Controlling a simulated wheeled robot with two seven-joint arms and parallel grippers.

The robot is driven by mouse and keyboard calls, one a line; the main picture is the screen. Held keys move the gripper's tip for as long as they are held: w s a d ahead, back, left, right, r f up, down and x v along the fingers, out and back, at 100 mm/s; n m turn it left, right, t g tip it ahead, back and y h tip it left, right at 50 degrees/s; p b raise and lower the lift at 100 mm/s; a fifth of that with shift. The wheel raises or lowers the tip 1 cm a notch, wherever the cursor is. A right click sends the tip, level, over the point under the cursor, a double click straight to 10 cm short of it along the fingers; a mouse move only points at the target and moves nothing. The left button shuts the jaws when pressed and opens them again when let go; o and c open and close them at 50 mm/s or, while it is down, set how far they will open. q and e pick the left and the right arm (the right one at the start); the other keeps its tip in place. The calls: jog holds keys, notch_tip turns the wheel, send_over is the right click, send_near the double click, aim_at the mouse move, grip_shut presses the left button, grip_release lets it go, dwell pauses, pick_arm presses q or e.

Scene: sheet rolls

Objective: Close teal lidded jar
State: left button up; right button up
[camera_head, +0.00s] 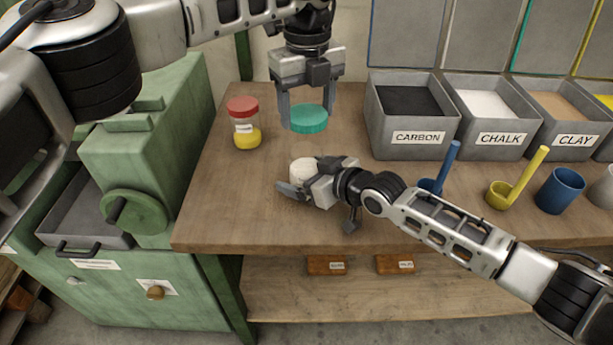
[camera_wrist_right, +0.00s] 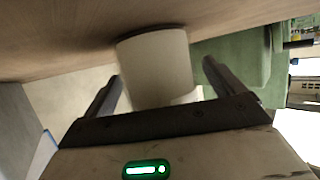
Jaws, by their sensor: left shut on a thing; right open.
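My left gripper (camera_head: 307,112) points down and is shut on the teal lid (camera_head: 309,120), holding it above the table, a little behind the white jar. The white jar body (camera_head: 303,168) stands on the table, partly hidden by my right gripper (camera_head: 303,180). The right gripper is open, with its fingers on either side of the jar. In the right wrist view the pale jar (camera_wrist_right: 157,70) sits between the two fingers (camera_wrist_right: 160,88), with gaps visible beside it. The jar's opening cannot be made out clearly.
A red-lidded jar with yellow contents (camera_head: 245,124) stands to the left. Grey bins labelled carbon (camera_head: 418,138), chalk (camera_head: 499,140) and clay (camera_head: 572,141) line the back right. Blue (camera_head: 560,192) and yellow (camera_head: 499,196) cups stand at right. A green machine (camera_head: 150,165) borders the table's left.

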jog(key=c, duration=1.5)
pick_arm(q)
send_over(307, 152)
jog(key=shift+f, duration=2.5)
pick_arm(e)
jog(key=shift+o, duration=0.2)
pick_arm(q)
jog(key=shift+f, duration=0.85)
jog(key=shift+f, duration=0.55)
pick_arm(e)
jog(key=c, duration=0.5)
pick_arm(q)
jog(key=shift+m, duration=1.7)
